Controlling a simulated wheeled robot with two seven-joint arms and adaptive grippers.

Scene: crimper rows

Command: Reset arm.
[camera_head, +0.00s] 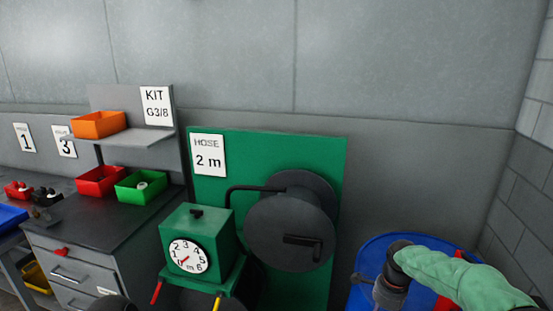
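My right arm, in a green sleeve (455,275), comes in from the right over a blue round drum or table (365,262). My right gripper (385,293) hangs down at the end of the arm's dark wrist, in front of the blue surface. Its fingers are small and partly cut off by the lower edge, so I cannot tell whether it is open or shut. A dark rounded shape shows at the bottom edge on the left and may be part of my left arm. My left gripper itself does not show.
A green machine with a dial (188,256) and a dark hose reel (290,220) stand before a green panel (265,150). At left, a grey cabinet (105,225) carries a red bin (101,181) and a green bin (140,187). An orange bin (98,124) sits on the shelf above.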

